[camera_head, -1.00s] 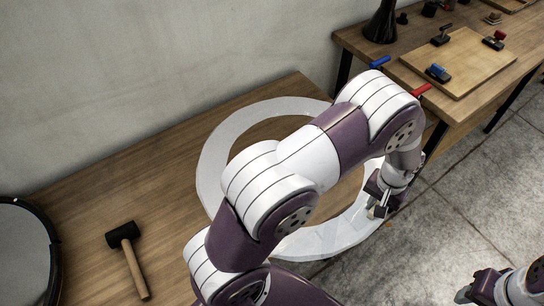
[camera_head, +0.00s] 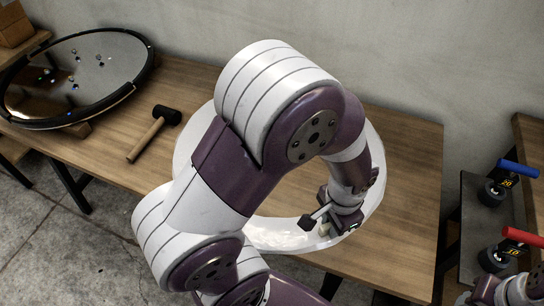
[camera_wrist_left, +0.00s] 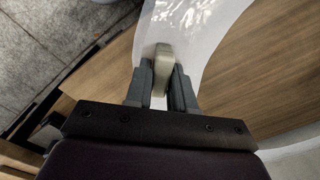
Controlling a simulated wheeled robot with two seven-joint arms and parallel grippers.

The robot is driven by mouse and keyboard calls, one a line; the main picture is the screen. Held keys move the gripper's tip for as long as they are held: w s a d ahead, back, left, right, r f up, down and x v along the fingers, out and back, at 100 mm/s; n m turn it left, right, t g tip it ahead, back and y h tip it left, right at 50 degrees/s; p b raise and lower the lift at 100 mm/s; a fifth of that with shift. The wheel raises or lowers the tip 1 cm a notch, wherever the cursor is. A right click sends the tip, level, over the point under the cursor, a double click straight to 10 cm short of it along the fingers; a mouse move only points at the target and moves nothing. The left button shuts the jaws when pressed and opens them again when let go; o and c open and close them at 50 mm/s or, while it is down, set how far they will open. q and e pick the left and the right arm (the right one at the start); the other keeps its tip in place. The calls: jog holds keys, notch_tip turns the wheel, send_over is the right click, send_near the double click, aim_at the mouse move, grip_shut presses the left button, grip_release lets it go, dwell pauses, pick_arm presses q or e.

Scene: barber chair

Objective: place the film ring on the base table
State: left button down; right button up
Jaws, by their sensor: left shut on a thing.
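The film ring (camera_head: 275,237) is a large, pale, translucent flat ring over the right part of the wooden table (camera_head: 410,200). My left arm hides part of it. My left gripper (camera_head: 322,226) is shut on the ring's near right side; in the left wrist view, a small beige piece (camera_wrist_left: 163,62) sits between the fingers, at the white band of the ring (camera_wrist_left: 205,18). I cannot tell whether the ring touches the tabletop. My right gripper (camera_head: 486,290) is at the lower right corner, apart from the ring; its jaws are unclear. I cannot tell which surface is the base table.
A black-headed mallet (camera_head: 155,130) lies on the table left of the ring. A black-rimmed round disc (camera_head: 80,75) with small bright pieces is at the far left. Blue-handled (camera_head: 517,168) and red-handled (camera_head: 522,236) tools are at the right. A wall stands behind.

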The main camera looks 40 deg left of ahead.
pick_arm(q)
jog(key=shift+s+a+f, duration=0.2)
jog(key=shift+s, duration=0.2)
jog(key=shift+a, duration=0.1)
jog(key=w+f, duration=0.2)
jog(key=w, duration=0.2)
jog(key=w+f, duration=0.2)
jog(key=w, duration=0.1)
jog(key=w+f, duration=0.3)
jog(key=w, duration=0.1)
jog(key=shift+w+a+b, duration=0.3)
jog(key=shift+w, duration=0.05)
jog(key=shift+f, duration=1.95)
